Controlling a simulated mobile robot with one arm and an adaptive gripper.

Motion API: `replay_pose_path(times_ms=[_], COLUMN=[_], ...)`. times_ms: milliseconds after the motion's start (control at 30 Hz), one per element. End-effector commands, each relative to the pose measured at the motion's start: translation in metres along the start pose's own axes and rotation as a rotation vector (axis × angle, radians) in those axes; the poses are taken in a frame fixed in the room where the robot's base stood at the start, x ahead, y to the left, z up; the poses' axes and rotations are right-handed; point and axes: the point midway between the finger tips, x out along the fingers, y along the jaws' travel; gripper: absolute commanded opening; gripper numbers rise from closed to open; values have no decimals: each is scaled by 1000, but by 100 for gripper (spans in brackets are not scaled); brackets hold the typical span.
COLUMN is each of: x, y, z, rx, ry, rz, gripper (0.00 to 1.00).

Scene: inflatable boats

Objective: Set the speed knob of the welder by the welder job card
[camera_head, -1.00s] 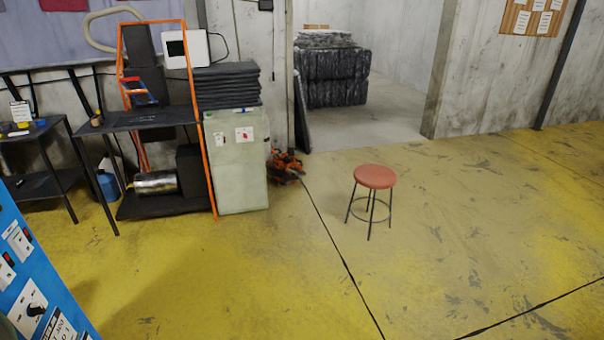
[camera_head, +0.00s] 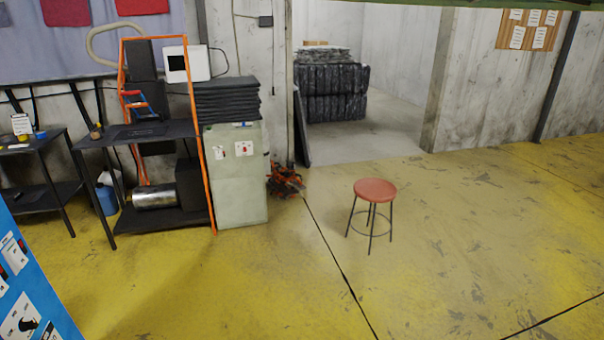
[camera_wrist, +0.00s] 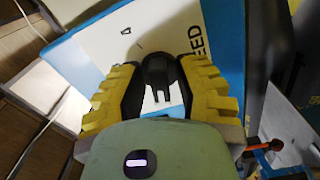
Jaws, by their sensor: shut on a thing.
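In the wrist view, the black speed knob (camera_wrist: 158,72) stands out from a white plate (camera_wrist: 205,40) with the letters "EED" showing. My gripper (camera_wrist: 160,84) has yellow ribbed pads on either side of the knob and is shut on it. The green wrist housing hides the lower part of the plate. In the head view, the blue welder panel (camera_head: 50,310) fills the lower left corner. Its white labels show, with a dark knob (camera_head: 28,325) low at the frame edge. My gripper is outside the head view. I cannot make out a job card for certain.
A red stool (camera_head: 375,190) stands on the open yellow floor. A dark bench (camera_head: 140,133) with an orange frame and a pale cabinet (camera_head: 238,190) stand along the back wall. Papers on a cork board (camera_head: 527,30) hang at the upper right, too small to read.

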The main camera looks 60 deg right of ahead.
Motion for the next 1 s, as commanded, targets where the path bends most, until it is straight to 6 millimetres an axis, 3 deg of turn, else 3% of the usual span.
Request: replay_pose_path(times_ms=[100, 133, 200, 567, 1000], x=[0, 0, 0, -3, -45], y=[-3, -3, -3, -1, -1], z=[0, 0, 0, 0, 1], rx=[4, 4, 4, 1, 2], ry=[0, 0, 1, 1, -1], rz=[-6, -6, -6, -1, -3], gripper=[0, 37, 44, 45, 45])
